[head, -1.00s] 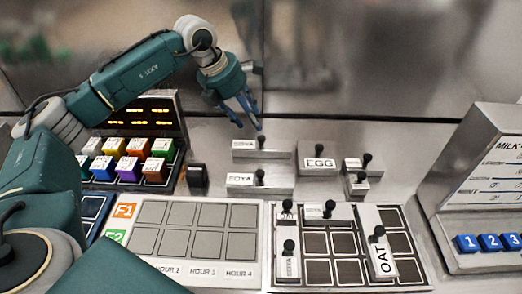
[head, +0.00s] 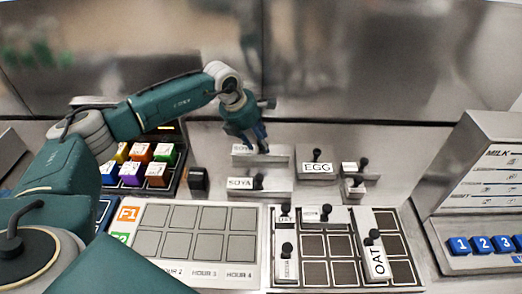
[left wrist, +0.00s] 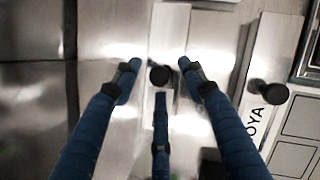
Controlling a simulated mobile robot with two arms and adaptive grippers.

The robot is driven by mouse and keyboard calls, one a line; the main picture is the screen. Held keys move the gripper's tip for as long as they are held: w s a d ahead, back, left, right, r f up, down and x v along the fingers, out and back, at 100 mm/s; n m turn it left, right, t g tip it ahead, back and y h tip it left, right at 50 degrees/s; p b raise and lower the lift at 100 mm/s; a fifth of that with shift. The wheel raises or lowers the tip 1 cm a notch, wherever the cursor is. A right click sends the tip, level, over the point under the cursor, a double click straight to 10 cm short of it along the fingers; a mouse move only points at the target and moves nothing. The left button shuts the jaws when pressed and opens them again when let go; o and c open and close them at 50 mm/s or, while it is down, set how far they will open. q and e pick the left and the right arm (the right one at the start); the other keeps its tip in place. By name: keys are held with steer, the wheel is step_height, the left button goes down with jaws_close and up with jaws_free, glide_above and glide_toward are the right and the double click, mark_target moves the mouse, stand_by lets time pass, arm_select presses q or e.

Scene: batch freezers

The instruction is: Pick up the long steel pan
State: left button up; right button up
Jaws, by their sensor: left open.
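A steel pan with a black knob (head: 240,152) lies on the counter at the back, partly hidden by my left gripper. My left gripper (head: 256,150) is open above this pan, pointing down. In the left wrist view the pan (left wrist: 171,35) runs between the open fingers (left wrist: 158,78), with its knob between the fingertips. A second steel pan, labelled SOYA (head: 258,184), lies just in front of it and also shows in the left wrist view (left wrist: 276,70). My right gripper is not in view.
An EGG pan (head: 316,168) and small pans (head: 354,187) stand to the right. In front is a dark grid tray (head: 343,273) holding several pans, including OAT (head: 376,255). A grey grid board (head: 195,274) lies left of it. A milk panel (head: 489,190) stands far right.

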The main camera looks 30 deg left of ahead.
arm_select(q)
jaws_close()
steer(key=shift+r, duration=0.1)
stand_by(0.3)
